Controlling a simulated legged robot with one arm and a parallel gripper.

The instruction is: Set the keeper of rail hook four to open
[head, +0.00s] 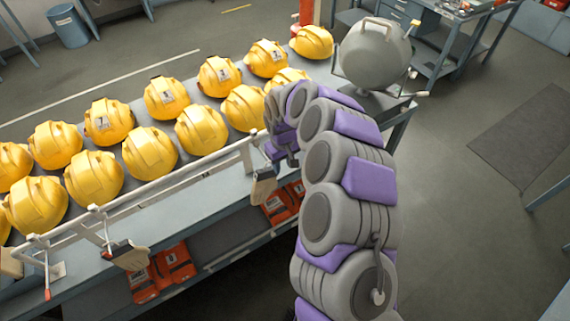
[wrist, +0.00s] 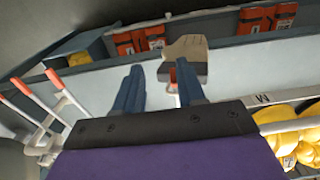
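A white rail (head: 165,190) runs along the front of the bench with several hooks on it. My gripper (head: 290,158) is at the rail's right end, partly hidden by my arm. In the wrist view, my gripper (wrist: 160,68) is open, its two blue fingers apart with nothing visibly held. A tan tag (wrist: 186,50) hangs just beyond the right fingertip. A red-orange tip (wrist: 173,76), perhaps of a keeper, shows beside that finger, partly hidden by it. The same tag seems to be the one in the head view (head: 263,187). Hook numbers and the keeper's position cannot be read.
Yellow helmets (head: 150,152) fill the bench top behind the rail. Orange packs (head: 163,270) lie on the lower shelf. Another tag (head: 127,255) and a red-tipped lever (head: 47,280) are farther left. A grey round vessel (head: 375,55) stands beyond my arm.

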